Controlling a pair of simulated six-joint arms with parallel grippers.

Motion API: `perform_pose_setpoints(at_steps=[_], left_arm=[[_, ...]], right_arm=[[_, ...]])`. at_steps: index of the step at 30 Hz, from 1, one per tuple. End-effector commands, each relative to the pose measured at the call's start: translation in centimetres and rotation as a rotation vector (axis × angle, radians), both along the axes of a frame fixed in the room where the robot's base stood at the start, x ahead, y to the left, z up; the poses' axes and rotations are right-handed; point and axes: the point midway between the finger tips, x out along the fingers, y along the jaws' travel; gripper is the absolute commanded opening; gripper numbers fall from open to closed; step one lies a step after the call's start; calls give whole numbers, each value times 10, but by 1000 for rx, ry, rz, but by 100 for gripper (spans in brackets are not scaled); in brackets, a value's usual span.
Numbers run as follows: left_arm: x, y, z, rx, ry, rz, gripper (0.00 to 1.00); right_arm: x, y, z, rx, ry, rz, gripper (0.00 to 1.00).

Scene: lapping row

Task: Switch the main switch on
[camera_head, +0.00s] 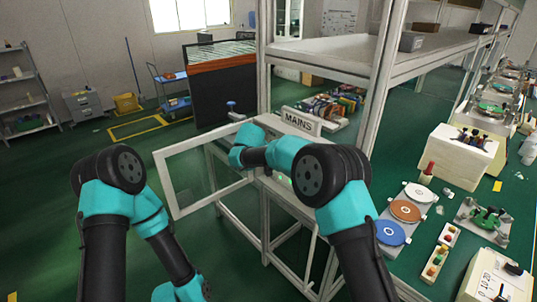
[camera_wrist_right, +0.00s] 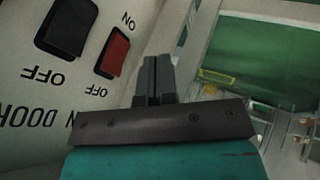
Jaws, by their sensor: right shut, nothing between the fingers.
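Which rocker is the main switch, and how each is tipped, I cannot tell. My right gripper (camera_wrist_right: 157,62) is shut and empty, its fingertips just right of the red rocker; contact is unclear. In the head view a MAINS sign (camera_head: 300,121) stands above my right wrist, which hides the panel. My left gripper is out of view.
A clear-paned door (camera_head: 163,185) with a pale frame stands open left of my right wrist. Metal shelf posts (camera_head: 264,80) rise behind it. Open green floor lies left.

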Motion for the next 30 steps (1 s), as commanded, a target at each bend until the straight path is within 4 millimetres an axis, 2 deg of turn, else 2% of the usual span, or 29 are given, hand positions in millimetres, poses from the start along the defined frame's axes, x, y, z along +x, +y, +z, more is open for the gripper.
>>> perform_pose_setpoints(at_steps=[1, 3, 13, 20, 30], left_arm=[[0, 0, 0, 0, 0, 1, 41], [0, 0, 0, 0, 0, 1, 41], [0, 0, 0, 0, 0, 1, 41], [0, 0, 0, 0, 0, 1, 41], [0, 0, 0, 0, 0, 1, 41]], right_arm=[[-6, -1, 13, 3, -6, -2, 0], [-15, 2, 23, 3, -5, -1, 0], [-52, 10, 62, 2, -5, -1, 0], [-60, 12, 69, 2, -3, -2, 0], [-60, 10, 64, 5, 6, -2, 0]])
